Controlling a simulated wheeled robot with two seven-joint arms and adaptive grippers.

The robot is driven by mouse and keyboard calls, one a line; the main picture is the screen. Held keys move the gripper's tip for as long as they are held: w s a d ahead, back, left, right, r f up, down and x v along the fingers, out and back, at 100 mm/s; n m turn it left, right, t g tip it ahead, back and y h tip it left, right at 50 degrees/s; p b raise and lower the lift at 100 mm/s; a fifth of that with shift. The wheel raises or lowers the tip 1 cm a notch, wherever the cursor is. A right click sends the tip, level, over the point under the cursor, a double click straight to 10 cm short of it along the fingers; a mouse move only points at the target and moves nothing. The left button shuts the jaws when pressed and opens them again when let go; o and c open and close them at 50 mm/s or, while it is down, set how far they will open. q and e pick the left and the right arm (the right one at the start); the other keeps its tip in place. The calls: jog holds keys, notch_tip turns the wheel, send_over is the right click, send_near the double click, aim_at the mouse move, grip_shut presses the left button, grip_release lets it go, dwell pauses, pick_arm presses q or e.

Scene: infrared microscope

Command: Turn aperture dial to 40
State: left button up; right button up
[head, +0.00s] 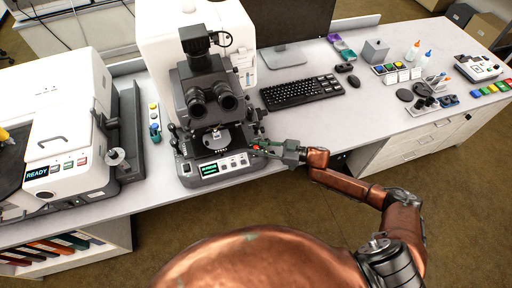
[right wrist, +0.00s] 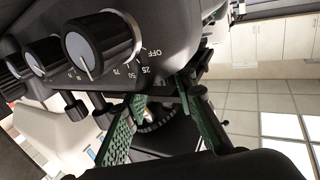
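The microscope (head: 207,100) stands on the desk in the middle of the head view. In the right wrist view, a black knob with a silver face (right wrist: 85,50) has a scale reading OFF, 25, 50 and 75 beside it; its white pointer line points toward the lower part of the picture. No aperture label is readable. My right gripper (head: 264,148) is at the microscope's lower right side. Its green fingers (right wrist: 165,115) are spread, with a dark ridged round part (right wrist: 158,122) showing behind the gap. Contact cannot be told. My left gripper is out of view.
More silver-faced knobs (right wrist: 43,52) sit beside the scaled knob. A keyboard (head: 300,91) lies right of the microscope, and a white instrument (head: 55,110) with a READY display stands to its left. The desk front right of the microscope is clear.

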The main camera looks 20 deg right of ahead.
jog(key=o, duration=0.4)
jog(key=shift+c, duration=0.2)
jog(key=shift+d, duration=0.1)
jog(key=v, duration=1.1)
jog(key=shift+s+d, duration=0.25)
jog(key=shift+d, duration=0.05)
